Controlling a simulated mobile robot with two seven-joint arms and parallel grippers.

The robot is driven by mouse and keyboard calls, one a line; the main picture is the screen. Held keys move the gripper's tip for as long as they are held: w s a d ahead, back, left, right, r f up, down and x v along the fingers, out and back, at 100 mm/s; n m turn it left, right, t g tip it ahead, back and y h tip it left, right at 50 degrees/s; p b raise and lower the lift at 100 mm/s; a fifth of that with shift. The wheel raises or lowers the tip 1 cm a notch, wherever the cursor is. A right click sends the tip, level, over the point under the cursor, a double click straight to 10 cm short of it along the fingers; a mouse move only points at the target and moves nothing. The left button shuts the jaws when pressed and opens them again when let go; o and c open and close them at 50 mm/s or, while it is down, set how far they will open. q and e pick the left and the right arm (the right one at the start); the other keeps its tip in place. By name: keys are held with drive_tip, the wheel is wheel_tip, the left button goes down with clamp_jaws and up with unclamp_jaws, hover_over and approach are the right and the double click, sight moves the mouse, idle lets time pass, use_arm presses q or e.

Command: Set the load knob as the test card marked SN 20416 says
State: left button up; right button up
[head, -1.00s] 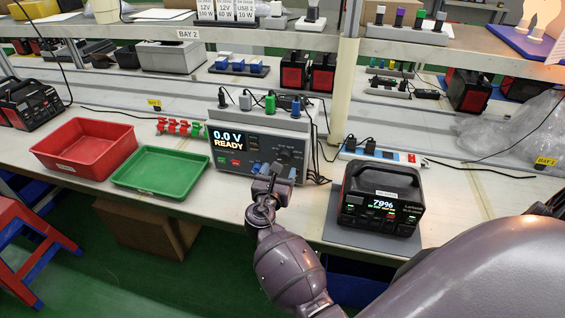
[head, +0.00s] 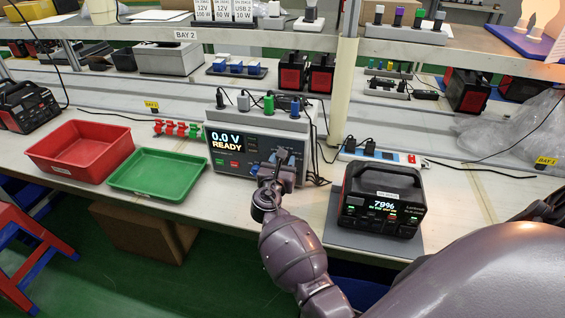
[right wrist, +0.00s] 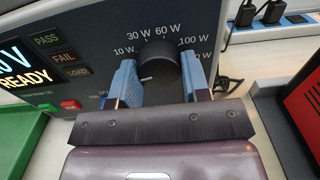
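The load knob (right wrist: 160,68) is black and round, on the grey tester (head: 236,150) whose screen reads 0.0 V READY. Its white mark points left, below the 10 W label. The scale around it shows 10, 30, 60, 100 W and one partly hidden label. My right gripper (right wrist: 160,80) has its blue fingers on either side of the knob; whether they press on it I cannot tell. My left gripper is out of view.
A power station (head: 380,203) showing 79% stands right of the tester on a grey mat. A green tray (head: 158,194) and a red tray (head: 58,169) lie to the left. Cables hang beside the tester's right side. Red and green clips (head: 177,129) lie behind the green tray.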

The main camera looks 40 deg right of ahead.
drive_tip(key=shift+c, duration=1)
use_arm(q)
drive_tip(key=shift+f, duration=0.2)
use_arm(e)
drive_tip(key=shift+m, duration=0.3)
drive_tip(key=shift+f+m+b, duration=0.15)
drive_tip(key=shift+m+b, duration=0.2)
drive_tip(key=shift+m, duration=0.25)
use_arm(q)
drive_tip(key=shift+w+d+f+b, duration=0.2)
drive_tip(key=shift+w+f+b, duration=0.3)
drive_tip(key=shift+b, duration=0.6)
use_arm(e)
drive_tip(key=shift+m, duration=3.1)
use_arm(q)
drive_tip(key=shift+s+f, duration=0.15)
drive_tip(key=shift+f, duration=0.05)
